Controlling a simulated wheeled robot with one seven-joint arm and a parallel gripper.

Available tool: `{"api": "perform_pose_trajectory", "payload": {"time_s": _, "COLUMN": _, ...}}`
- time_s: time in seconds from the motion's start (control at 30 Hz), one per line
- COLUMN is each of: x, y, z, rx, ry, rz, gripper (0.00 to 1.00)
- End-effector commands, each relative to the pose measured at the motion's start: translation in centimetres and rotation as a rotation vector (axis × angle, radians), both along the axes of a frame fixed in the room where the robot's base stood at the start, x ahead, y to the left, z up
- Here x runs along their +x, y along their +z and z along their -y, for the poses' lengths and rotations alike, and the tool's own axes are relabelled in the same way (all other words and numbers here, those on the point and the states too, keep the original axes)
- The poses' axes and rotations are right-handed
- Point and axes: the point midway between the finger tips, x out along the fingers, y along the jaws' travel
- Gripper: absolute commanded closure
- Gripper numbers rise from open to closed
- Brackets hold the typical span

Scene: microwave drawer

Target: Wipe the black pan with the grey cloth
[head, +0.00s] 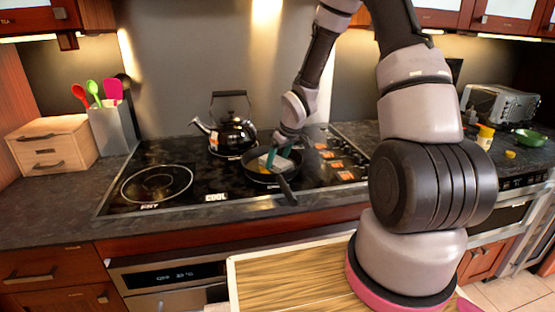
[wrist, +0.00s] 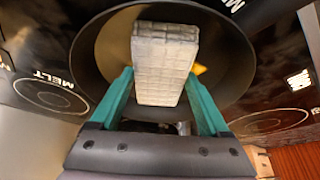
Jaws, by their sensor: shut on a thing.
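The black pan (head: 258,178) sits on the cooktop, with its handle pointing toward the front. It also shows in the wrist view (wrist: 90,45), where its round interior lies beyond my gripper. My gripper (wrist: 163,85) has teal fingers and is shut on the grey cloth (wrist: 163,50), a folded block with a grid pattern. In the head view the grey cloth (head: 268,161) and my gripper (head: 279,163) are over the pan's inside. A small yellow patch (wrist: 198,69) shows in the pan beside the cloth. I cannot tell whether the cloth touches the pan's bottom.
A black kettle (head: 232,134) stands behind the pan on the cooktop (head: 150,208). A utensil holder (head: 114,128) and a wooden drawer box (head: 50,148) stand at left. A toaster oven (head: 503,106), yellow bottle (head: 485,137) and green bowl (head: 531,138) are at right. The cooktop's left side is clear.

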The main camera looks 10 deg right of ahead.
Motion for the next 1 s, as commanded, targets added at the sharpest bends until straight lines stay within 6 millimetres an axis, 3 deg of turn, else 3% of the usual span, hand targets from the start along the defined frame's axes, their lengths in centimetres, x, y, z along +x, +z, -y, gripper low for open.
{"api": "perform_pose_trajectory", "payload": {"time_s": 0.5, "x": 0.0, "y": -0.5, "z": -2.7, "rx": 0.0, "ry": 0.0, "rz": -0.001, "gripper": 1.0}}
{"api": "perform_pose_trajectory", "payload": {"time_s": 1.0, "x": 0.0, "y": -0.8, "z": -0.2, "rx": 0.0, "ry": -0.002, "rz": -0.001, "gripper": 1.0}}
